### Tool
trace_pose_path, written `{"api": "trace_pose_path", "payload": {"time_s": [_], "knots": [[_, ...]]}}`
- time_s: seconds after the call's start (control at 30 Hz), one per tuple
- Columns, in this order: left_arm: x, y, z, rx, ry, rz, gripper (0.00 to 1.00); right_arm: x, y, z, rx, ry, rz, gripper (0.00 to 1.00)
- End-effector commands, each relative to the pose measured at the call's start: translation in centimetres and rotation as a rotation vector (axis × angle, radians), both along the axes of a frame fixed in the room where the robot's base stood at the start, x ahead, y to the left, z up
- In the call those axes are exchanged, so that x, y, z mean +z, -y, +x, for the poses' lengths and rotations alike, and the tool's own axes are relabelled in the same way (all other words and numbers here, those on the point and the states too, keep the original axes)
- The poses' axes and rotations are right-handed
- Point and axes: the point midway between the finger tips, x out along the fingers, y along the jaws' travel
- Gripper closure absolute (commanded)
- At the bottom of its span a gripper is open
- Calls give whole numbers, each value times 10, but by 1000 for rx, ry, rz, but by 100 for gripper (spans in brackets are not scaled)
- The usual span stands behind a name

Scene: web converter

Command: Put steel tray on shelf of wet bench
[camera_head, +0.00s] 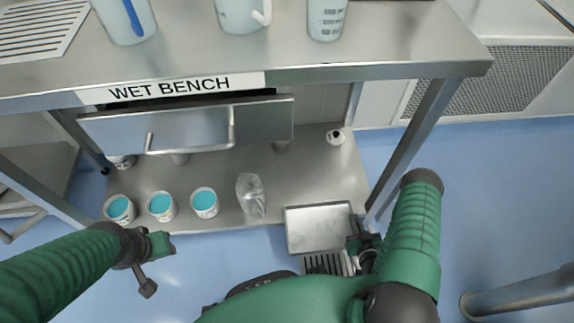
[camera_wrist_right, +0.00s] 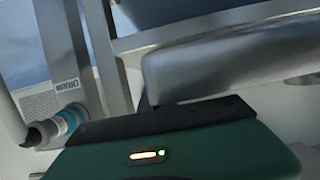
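The steel tray (camera_head: 318,228) is a shallow rectangular metal tray at the front right of the wet bench's lower shelf (camera_head: 300,178). Its near side reaches past the shelf's front edge; I cannot tell whether its far side touches the shelf. My right gripper (camera_head: 360,243) is at the tray's near right corner and appears shut on its rim. The right wrist view shows the tray's rounded metal side (camera_wrist_right: 225,60) close above the dark finger; the grip itself is partly hidden. My left gripper (camera_head: 157,262) is open and empty, in front of the shelf's left part.
Several tubs with blue content (camera_head: 161,205) and a clear bottle (camera_head: 250,194) stand along the shelf front, left of the tray. A bench leg (camera_head: 411,140) is close on the right. The shelf's middle right is clear.

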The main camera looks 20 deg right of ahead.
Motion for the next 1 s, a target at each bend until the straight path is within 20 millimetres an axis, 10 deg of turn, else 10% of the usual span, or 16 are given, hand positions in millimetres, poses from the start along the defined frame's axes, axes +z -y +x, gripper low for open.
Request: {"api": "trace_pose_path", "payload": {"time_s": [0.6, 0.87, 1.0], "knots": [[-73, 0, 0, 0, 0, 0, 64, -4, 34, 146, 5, 5, 1, 100], [-85, 0, 0, 0, 0, 0, 64, -2, 40, 175, 5, 5, 2, 100], [-116, 0, 0, 0, 0, 0, 64, -34, 41, 177, 3, 0, 5, 100]]}}
